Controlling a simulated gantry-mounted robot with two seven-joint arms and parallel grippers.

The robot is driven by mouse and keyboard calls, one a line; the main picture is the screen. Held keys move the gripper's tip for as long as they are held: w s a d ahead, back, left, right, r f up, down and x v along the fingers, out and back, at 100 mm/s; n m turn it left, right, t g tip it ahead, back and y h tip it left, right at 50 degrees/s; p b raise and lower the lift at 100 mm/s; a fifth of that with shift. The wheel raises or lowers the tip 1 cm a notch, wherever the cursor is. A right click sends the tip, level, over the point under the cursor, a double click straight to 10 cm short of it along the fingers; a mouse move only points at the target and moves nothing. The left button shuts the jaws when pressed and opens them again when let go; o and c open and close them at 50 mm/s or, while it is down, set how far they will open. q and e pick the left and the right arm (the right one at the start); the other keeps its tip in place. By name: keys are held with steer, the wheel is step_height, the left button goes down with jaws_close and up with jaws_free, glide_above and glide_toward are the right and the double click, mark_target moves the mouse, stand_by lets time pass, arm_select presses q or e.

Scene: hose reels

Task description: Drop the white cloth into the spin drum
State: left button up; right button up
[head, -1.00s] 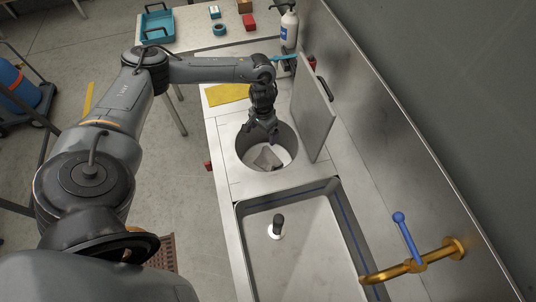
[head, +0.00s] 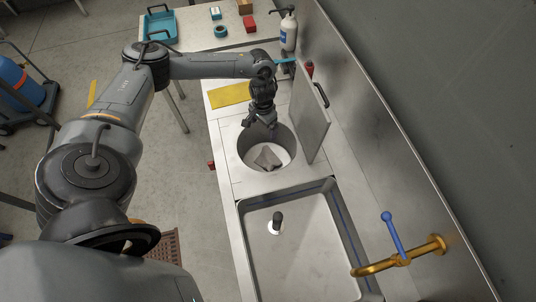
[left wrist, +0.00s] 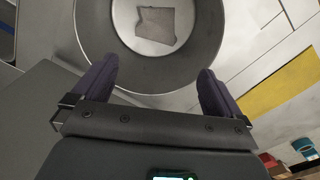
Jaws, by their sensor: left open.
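The spin drum (head: 245,150) is a round steel well set in the counter, with its lid (head: 311,125) standing open on the right side. A cloth (head: 267,158), greyish white in this light, lies crumpled on the drum's floor. It also shows in the left wrist view (left wrist: 157,24) inside the drum (left wrist: 190,72), apart from my fingers. My left gripper (head: 259,122) is over the far rim of the drum. In the left wrist view its two dark fingers (left wrist: 158,92) are spread wide with nothing between them. My right gripper is not in view.
A sink basin (head: 300,255) with a dark-topped plug (head: 277,222) lies in front of the drum. A brass tap (head: 400,259) with a blue lever is at right. A yellow cloth (head: 229,95) lies behind the drum. A soap bottle (head: 289,32) and a teal tray (head: 161,27) stand farther back.

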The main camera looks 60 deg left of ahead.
arm_select(q)
steer(key=shift+r, duration=0.1)
step_height(320, 180, up, 11)
steer(key=p, duration=0.2)
steer(key=shift+f, duration=0.2)
stand_by(0.3)
